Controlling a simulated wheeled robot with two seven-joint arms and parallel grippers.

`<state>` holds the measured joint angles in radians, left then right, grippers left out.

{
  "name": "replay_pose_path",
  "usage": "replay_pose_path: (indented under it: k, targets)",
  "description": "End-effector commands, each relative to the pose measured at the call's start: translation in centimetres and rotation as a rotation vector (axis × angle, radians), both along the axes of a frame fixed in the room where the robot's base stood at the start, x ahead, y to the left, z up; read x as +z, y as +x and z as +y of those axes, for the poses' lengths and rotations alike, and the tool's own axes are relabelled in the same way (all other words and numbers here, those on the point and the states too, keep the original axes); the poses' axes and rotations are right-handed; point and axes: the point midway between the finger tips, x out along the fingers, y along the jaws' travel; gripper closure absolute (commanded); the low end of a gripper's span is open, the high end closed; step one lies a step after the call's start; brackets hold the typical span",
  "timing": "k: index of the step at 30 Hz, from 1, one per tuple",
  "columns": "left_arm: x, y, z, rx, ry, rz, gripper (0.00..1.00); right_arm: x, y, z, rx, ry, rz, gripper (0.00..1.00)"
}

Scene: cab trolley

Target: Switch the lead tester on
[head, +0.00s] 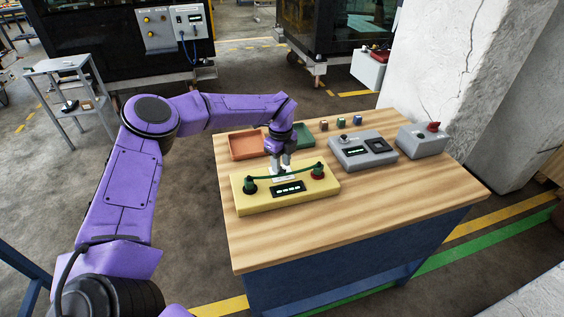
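The lead tester appears to be the yellow box (262,202) on the wooden table. A green lead (300,172) arches across its top between a dark green post (249,186) at left and a post with a red base (317,174) at right. A small dark display (288,188) on its front shows several lit pale marks. My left gripper (281,168) points down at the middle of the box's back part, close to the lead. It hides what lies under it. Its finger gap and any contact are too small to tell. My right gripper is not in view.
Behind the box lie an orange tray (245,146) and a green tray (304,136). Several small cubes (341,122) sit at the back. The table's front right (400,200) is clear.

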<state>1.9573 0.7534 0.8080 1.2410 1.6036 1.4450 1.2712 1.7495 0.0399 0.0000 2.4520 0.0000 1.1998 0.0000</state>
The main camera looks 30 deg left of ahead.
Motion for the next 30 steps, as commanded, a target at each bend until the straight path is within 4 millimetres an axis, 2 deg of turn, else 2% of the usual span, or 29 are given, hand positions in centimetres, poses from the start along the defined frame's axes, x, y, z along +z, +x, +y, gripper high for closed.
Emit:
replay_pose_path:
  k: [4,12,13,16,17,30]
  targets:
    - [-1.9,0.3,0.0,0.000,0.001,0.005,0.62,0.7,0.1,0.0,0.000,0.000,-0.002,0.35]
    - [-2.3,0.3,0.0,0.001,0.002,0.004,0.62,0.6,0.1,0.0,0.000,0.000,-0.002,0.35]
    - [-2.3,0.3,0.0,0.001,0.002,0.004,0.65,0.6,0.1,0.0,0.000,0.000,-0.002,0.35]
    - [-2.3,0.3,0.0,0.001,0.002,0.004,0.97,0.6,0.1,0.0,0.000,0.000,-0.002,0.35]
    - [-2.3,0.3,0.0,0.001,0.002,0.004,1.00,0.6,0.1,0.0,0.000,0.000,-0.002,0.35]
    - [-2.6,0.2,0.0,-0.043,0.003,0.007,1.00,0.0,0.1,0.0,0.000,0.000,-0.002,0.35]
